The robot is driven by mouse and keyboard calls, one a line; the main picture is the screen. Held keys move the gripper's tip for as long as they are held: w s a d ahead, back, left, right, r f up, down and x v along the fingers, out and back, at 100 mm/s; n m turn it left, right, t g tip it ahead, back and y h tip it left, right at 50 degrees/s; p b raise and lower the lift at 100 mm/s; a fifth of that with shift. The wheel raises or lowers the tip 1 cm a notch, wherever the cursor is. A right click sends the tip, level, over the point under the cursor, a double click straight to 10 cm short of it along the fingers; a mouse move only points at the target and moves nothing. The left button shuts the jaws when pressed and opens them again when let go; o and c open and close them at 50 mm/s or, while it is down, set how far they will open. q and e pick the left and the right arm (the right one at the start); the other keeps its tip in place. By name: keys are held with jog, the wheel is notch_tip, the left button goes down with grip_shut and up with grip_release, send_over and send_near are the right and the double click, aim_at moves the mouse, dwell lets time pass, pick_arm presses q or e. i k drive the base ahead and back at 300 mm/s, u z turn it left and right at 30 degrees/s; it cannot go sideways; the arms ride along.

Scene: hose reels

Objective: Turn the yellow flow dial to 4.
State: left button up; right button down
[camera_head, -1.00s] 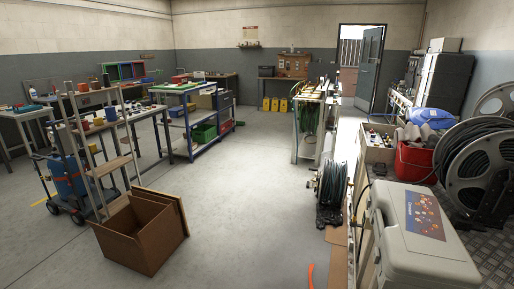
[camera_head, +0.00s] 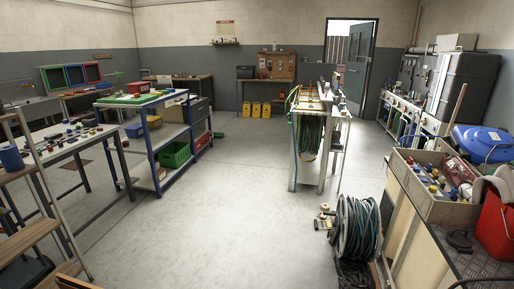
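I cannot make out a yellow flow dial with readable numbers in this view. Small coloured knob-like pieces, some yellow, lie on the grey-topped table (camera_head: 62,146) at the left. More small coloured pieces, some yellow, sit in an open wooden box (camera_head: 437,209) at the right. They are too small to tell whether one is the dial. Neither of my grippers is in view.
A hose reel (camera_head: 356,230) stands on the floor at the lower right. A blue-framed table (camera_head: 152,139) stands left of centre, and a hose rack (camera_head: 318,140) right of centre. A red bucket (camera_head: 494,228) is at the right edge. The middle floor is clear.

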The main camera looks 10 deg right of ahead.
aim_at(432, 188)
jog(key=z, duration=0.4)
jog(key=i, duration=1.95)
jog(key=z, duration=1.9)
jog(key=i, duration=1.2)
jog(key=z, duration=0.9)
